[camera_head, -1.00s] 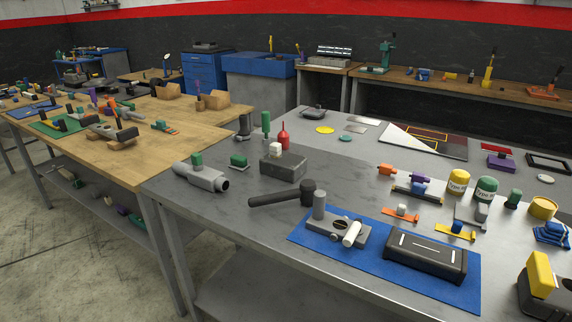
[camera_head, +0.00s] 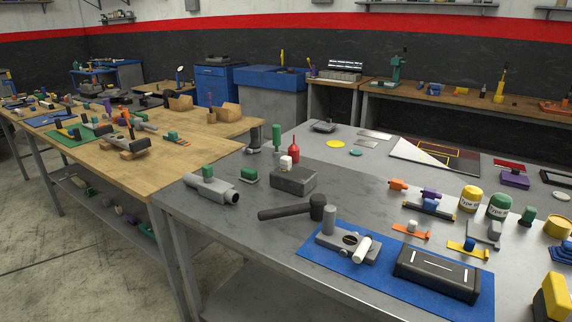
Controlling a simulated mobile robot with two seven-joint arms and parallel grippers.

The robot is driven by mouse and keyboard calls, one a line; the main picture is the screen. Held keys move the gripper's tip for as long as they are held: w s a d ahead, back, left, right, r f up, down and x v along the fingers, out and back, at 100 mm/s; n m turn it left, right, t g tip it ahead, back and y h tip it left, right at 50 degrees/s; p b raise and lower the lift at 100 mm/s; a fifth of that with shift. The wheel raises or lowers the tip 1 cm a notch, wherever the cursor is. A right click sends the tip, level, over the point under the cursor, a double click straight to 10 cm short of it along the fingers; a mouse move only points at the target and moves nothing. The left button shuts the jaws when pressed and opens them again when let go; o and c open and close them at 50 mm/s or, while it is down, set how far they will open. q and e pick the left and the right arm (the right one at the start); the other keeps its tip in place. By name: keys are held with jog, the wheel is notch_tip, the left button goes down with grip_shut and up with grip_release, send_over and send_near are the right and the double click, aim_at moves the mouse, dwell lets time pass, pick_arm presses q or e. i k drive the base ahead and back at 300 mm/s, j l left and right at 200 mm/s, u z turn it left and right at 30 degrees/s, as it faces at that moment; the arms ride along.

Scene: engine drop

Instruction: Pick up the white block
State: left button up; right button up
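A small white block (camera_head: 286,162) sits on top of a dark grey box (camera_head: 293,181) near the left part of the grey metal table (camera_head: 350,187). A white cylinder (camera_head: 362,250) leans on a grey part on the blue mat (camera_head: 330,268), in front and to the right of the box. Neither of my grippers shows in the head view.
A black hammer (camera_head: 290,213) lies in front of the box. A red bottle (camera_head: 294,152) and a green-handled tool (camera_head: 277,138) stand behind it. A green block (camera_head: 249,174) and a grey cylindrical part (camera_head: 212,189) lie to its left. A wooden table (camera_head: 190,138) stands further left.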

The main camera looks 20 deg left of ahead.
aim_at(285, 162)
jog(key=j, duration=0.65)
jog(key=i+j, duration=0.1)
jog(key=j, duration=0.6)
jog(key=i+j+u, duration=0.1)
jog(key=j, duration=1.2)
jog(key=i+u, duration=0.05)
